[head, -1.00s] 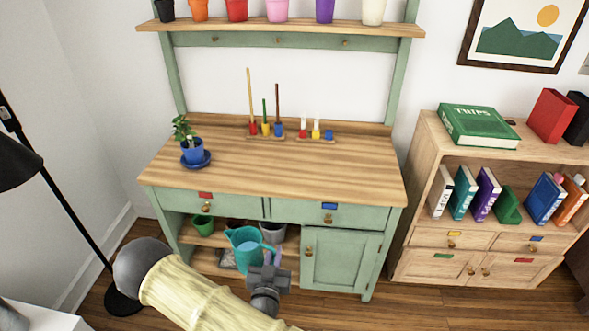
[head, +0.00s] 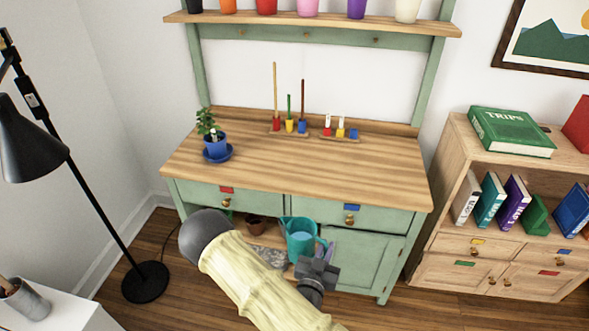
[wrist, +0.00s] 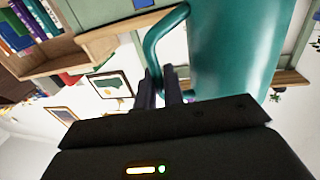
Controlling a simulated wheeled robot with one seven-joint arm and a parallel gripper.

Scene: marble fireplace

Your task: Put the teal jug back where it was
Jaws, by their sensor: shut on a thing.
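The teal jug (head: 299,240) is in the head view, in front of the lower part of the green workbench (head: 392,220), overlapping the drawer edge and the cupboard door's left side. Light blue shows inside its open top. My gripper (head: 315,266) is shut on the jug's handle. In the wrist view the jug's body (wrist: 232,45) fills the upper right, and its handle (wrist: 151,48) runs into my gripper's fingers (wrist: 160,88). My arm hides part of the low open shelf. I cannot tell whether the jug touches anything beneath it.
On the low shelf are a brown pot (head: 256,222) and a grey bag (head: 270,256). A potted plant (head: 215,145) on a blue saucer stands on the worktop, whose front is clear. A black floor lamp (head: 75,180) stands left, a bookcase (head: 440,240) right.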

